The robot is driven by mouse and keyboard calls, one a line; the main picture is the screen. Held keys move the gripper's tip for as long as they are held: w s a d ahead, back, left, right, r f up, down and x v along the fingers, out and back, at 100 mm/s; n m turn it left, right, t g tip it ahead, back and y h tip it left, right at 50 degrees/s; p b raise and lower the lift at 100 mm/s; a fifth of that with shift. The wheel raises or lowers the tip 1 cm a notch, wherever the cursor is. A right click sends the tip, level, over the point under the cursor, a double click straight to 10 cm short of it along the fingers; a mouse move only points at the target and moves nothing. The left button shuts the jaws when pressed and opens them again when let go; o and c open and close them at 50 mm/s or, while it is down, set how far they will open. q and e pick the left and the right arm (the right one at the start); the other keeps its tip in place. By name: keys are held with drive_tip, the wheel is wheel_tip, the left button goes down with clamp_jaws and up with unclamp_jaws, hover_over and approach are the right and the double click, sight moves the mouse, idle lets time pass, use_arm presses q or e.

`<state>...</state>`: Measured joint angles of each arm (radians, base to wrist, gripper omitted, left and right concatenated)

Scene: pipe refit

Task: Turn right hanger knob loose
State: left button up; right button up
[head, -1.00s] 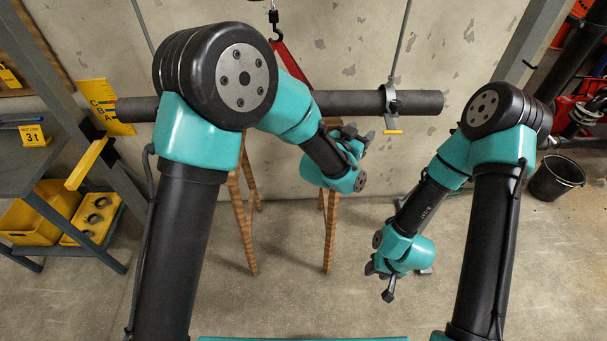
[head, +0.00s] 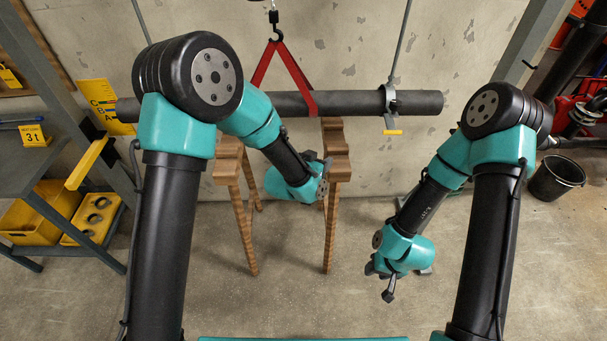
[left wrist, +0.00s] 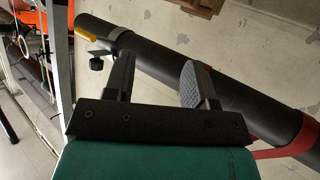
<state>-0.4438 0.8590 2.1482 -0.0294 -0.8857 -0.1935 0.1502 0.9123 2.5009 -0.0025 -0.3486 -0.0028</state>
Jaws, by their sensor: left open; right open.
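The right hanger (head: 390,100) is a grey clamp around the dark pipe (head: 350,103), near its right end, on a thin rod. A yellow bar (head: 393,132), seemingly its knob, sits just below the pipe. My left gripper (head: 325,168) is open and empty, below and left of the hanger, apart from it. In the left wrist view, the pipe (left wrist: 240,100) runs behind my open fingers (left wrist: 158,82). A yellow part (left wrist: 86,30) and a small dark knob (left wrist: 97,63) show at upper left there. My right gripper (head: 384,284) is open, low above the floor.
A red sling (head: 302,85) on a hook holds the pipe left of the hanger. Wooden stands (head: 335,180) are below the pipe, close to my left gripper. A grey cart (head: 40,165) is at left and a black bucket (head: 555,178) at right.

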use_arm(q)
drive_tip(key=s+a+f+n+g+y, duration=0.1)
drive_tip(key=a+f, duration=0.3)
drive_tip(key=shift+s+a+f, duration=0.2)
drive_tip(key=shift+a+f, duration=0.05)
drive_tip(key=shift+a, duration=0.15)
